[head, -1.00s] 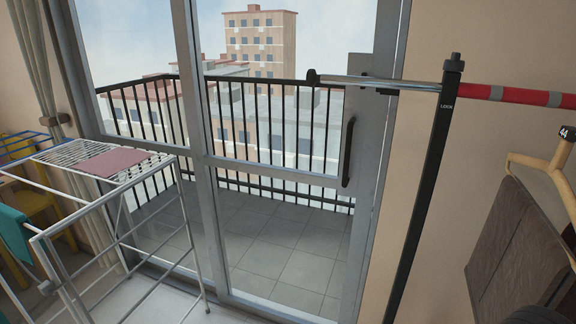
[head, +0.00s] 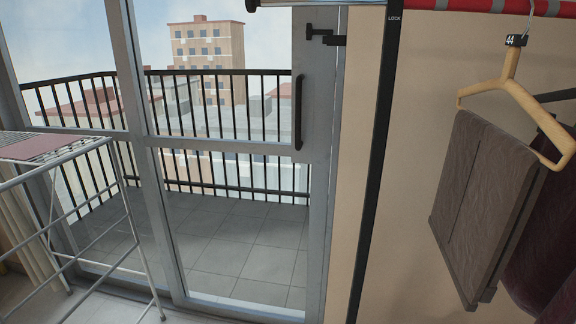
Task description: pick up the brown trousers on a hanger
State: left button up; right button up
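The brown trousers (head: 478,205) hang folded over a wooden hanger (head: 511,85) at the right of the head view. The hanger carries a black tag marked 44, and its hook goes up to a red rail (head: 470,4) at the top edge. A dark maroon garment (head: 548,262) hangs close beside and behind the trousers, partly cut off by the right edge. Neither of my grippers shows in the head view.
A black upright post (head: 374,160) marked LOCK stands left of the trousers. A white drying rack (head: 62,200) with a dull pink cloth (head: 45,147) stands at the left. A glass balcony door (head: 225,160) fills the middle. The wall behind the trousers is beige.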

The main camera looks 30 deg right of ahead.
aim_at(491, 182)
jog(key=z, duration=1.95)
jog(key=k+j, duration=0.1)
jog(key=j, duration=0.9)
jog(key=k+j+u, duration=0.1)
jog(key=j, duration=0.85)
jog(key=i+j+z, duration=0.2)
jog(key=i, duration=0.15)
jog(key=i+j+z, duration=0.15)
jog(key=i, duration=0.15)
